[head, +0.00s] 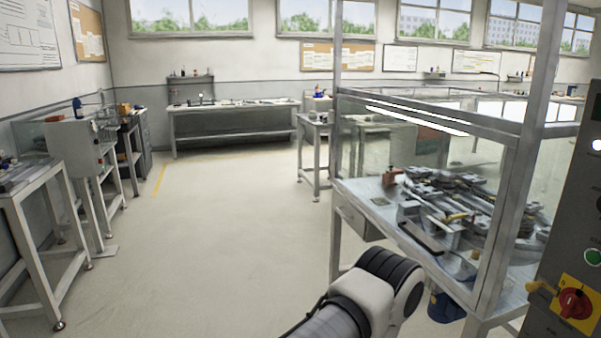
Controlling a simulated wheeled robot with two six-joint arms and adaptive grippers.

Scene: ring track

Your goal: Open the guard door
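The guard door appears to be the clear panel (372,143) in the metal-framed enclosure (430,113) at right. The panel seems to fill its frame, so it looks closed. A dark bent bar (421,238) shows low across it; I cannot tell whether it is a handle on the panel or a part behind it. Behind the panel, a ring track (465,200) of dark and metal parts lies on a grey worktop. One of my arm links shows at the bottom middle, in front of the enclosure's lower left. Neither of my grippers is in view.
A control cabinet (562,235) with a red rotary switch (574,303) stands at the right edge. Benches (235,107) line the back wall, and a metal stand (38,190) is at left. The floor (215,220) between is clear.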

